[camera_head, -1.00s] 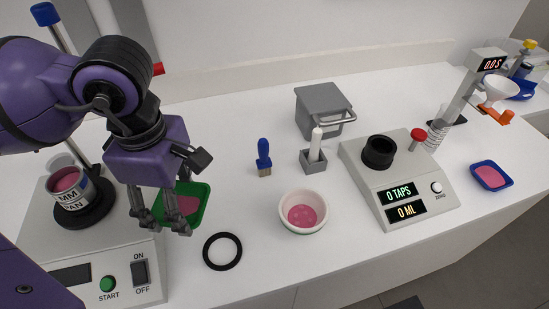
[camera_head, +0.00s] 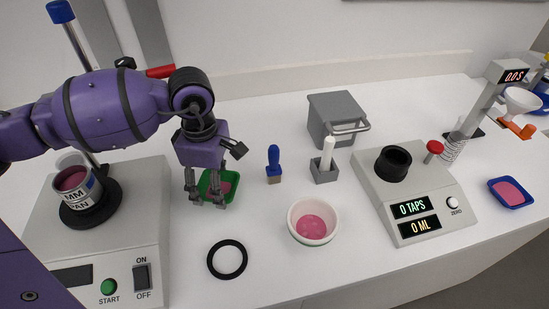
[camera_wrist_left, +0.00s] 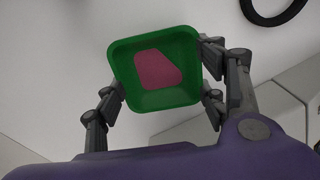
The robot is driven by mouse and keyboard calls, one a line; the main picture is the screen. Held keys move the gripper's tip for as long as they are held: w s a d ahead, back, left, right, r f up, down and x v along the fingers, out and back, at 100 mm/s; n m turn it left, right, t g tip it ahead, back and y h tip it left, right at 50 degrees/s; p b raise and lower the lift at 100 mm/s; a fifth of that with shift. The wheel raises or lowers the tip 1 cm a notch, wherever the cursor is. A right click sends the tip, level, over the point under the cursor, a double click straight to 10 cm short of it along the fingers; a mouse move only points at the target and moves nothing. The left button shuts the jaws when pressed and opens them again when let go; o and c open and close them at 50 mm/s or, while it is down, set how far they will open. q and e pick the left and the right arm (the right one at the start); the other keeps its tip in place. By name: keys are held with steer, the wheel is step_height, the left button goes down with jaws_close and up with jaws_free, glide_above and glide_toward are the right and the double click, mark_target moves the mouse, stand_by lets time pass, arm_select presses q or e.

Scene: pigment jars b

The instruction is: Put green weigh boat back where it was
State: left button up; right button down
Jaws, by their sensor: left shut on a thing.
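The green weigh boat (camera_head: 231,179) holds pink powder and sits between the fingers of my left gripper (camera_head: 207,203) in the head view, partly hidden by them. In the left wrist view the green weigh boat (camera_wrist_left: 155,98) shows from above, with a pink patch on its floor. My left gripper (camera_wrist_left: 164,92) is shut on it, with fingers at its left and right sides. I cannot tell whether the boat touches the table. My right gripper is not in view.
A mixer base (camera_head: 110,255) with a can (camera_head: 78,190) stands at left. A black ring (camera_head: 227,259), a pink-filled bowl (camera_head: 313,222), a blue-handled brush (camera_head: 274,164) and a grey holder (camera_head: 324,172) are near. A tap counter (camera_head: 415,190) and blue weigh boat (camera_head: 510,193) stand at right.

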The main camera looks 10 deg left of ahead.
arm_select(q)
steer(key=shift+s+f, duration=0.1)
steer(key=shift+f, duration=1)
steer(key=shift+f, duration=0.25)
steer(key=o, duration=1)
steer(key=shift+r, duration=0.1)
step_height(320, 180, up, 12)
steer(key=shift+r+b, duration=0.15)
steer(key=shift+b, duration=0.2)
